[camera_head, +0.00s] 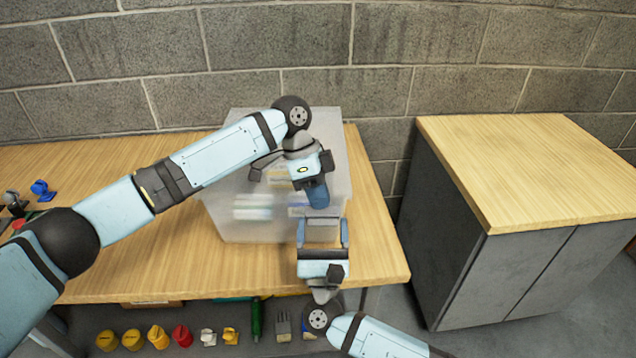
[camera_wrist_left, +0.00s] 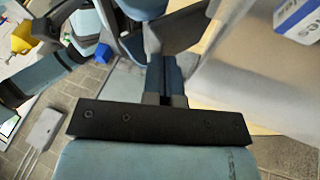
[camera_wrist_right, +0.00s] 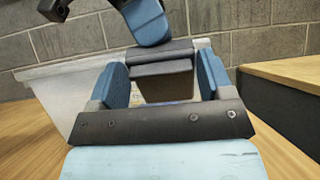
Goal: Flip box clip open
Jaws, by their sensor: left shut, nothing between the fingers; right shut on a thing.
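The box (camera_head: 228,222) is a translucent plastic bin on the wooden table. Its clip, a dark grey bar, shows in the right wrist view (camera_wrist_right: 163,58) on the near side. My right gripper (camera_head: 322,232) has its fingers set wide, one at each end of the clip, and is shut on it. My left gripper (camera_head: 317,195) is above the near rim of the box, its blue fingers together and empty. Its fingertips also show in the right wrist view (camera_wrist_right: 152,30), just above the clip. Whether they touch the clip is unclear.
Blurred labelled items show through the box wall. A wood-topped grey cabinet (camera_head: 540,170) stands to the right, across a gap from the table (camera_head: 130,265). A blue part (camera_head: 42,190) lies at the table's left. Several coloured parts sit on a shelf below. A block wall is behind.

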